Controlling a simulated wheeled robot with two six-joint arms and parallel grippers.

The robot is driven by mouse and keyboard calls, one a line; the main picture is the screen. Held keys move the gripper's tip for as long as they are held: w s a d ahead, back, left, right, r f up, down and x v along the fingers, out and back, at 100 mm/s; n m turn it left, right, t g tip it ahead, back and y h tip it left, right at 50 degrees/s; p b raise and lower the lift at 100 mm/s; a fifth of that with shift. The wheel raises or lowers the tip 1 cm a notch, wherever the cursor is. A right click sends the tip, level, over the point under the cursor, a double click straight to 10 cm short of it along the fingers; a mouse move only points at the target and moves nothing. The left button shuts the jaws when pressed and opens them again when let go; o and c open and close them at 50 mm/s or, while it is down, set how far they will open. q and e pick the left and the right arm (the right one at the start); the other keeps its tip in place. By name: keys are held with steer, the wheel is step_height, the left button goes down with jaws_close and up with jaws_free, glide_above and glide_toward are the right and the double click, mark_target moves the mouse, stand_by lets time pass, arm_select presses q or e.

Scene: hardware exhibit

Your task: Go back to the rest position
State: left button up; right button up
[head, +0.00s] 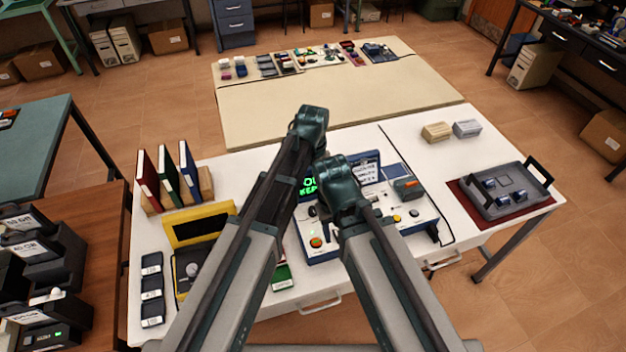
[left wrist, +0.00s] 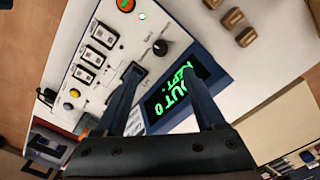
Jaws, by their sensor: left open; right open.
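My left gripper (head: 311,122) is raised above the white table (head: 410,130), its arm coming in from the left; its fingers are hidden in the head view. In the left wrist view the left gripper (left wrist: 162,75) has its two dark blue fingers apart with nothing between them, above a console (left wrist: 112,30). My right gripper (head: 341,182) is lower and to the right, over the console (head: 325,248); its fingers are hidden there. The console has a green-lettered display (head: 309,185), which also shows in the left wrist view (left wrist: 178,88), and a lit button (head: 316,242).
Upright books (head: 167,178) and a yellow case (head: 214,213) stand at the left. A grey tray (head: 513,207) lies on a dark red mat (head: 463,194) at the right. A beige table (head: 300,105) stands beyond.

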arm_select(q)
steer(key=shift+r, duration=0.25)
steer(key=s+a+f+b, duration=0.1)
steer(key=s+a, duration=0.2)
steer(key=s, duration=0.5)
steer(key=s+a+f+n+y+b, duration=0.1)
steer(key=s+a, duration=0.2)
steer(key=s, duration=0.6)
steer(key=shift+f+n+b, duration=0.3)
steer(key=shift+b, duration=0.1)
steer(key=shift+d, duration=0.15)
